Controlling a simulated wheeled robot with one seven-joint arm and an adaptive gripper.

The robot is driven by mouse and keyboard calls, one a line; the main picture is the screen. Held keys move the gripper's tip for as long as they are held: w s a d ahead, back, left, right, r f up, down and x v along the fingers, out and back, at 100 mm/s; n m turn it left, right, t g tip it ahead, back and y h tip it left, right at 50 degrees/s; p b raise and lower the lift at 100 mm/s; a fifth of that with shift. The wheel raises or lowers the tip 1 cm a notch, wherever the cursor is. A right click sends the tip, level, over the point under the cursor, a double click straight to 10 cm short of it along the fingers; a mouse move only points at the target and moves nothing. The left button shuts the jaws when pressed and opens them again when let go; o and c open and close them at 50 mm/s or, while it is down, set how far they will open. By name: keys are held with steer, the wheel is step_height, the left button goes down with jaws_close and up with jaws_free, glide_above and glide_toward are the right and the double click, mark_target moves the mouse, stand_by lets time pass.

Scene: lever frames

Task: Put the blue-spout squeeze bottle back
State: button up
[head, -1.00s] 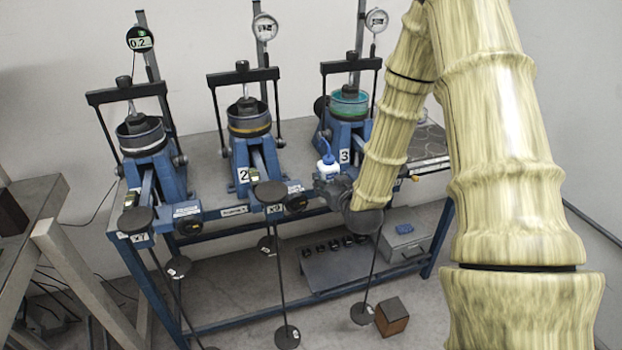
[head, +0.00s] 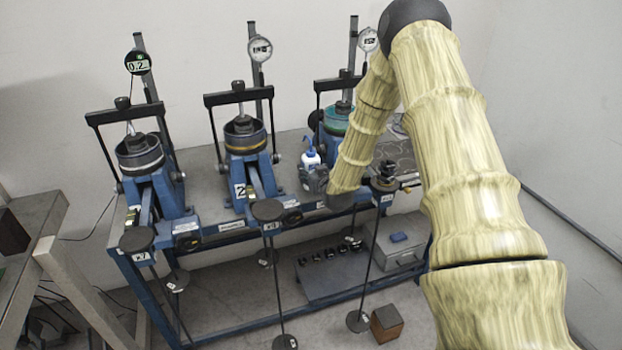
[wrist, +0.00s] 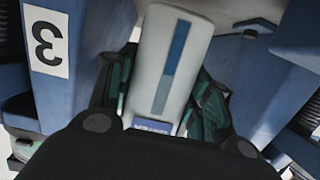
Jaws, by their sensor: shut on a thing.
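The squeeze bottle (head: 310,158) is white with a blue spout. In the head view it stands upright at my gripper (head: 312,180), just left of my forearm and in front of the third frame. In the wrist view the bottle (wrist: 165,65) shows as a white body with a blue stripe label, between the two dark green finger pads of my gripper (wrist: 163,95). The gripper is shut on it. The bottle's spout is out of the wrist view. I cannot tell whether its base touches the bench.
Three blue lever frames stand on the bench (head: 205,185). The middle frame (head: 240,165) is left of the bottle; the third (head: 335,130) is close behind, its number plate (wrist: 46,48) near my gripper. A hanger (head: 384,180) stands right of my forearm. Bench between frames is bare.

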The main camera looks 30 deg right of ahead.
steer(key=shift+f+p, duration=0.7)
steer(key=shift+f, duration=0.95)
steer(key=shift+f, duration=0.2)
steer(key=o, duration=0.8)
steer(key=shift+r, duration=0.1)
steer(key=shift+s, duration=0.1)
steer(key=b+v, duration=0.3)
steer(key=v, duration=0.9)
steer(key=shift+a, duration=0.1)
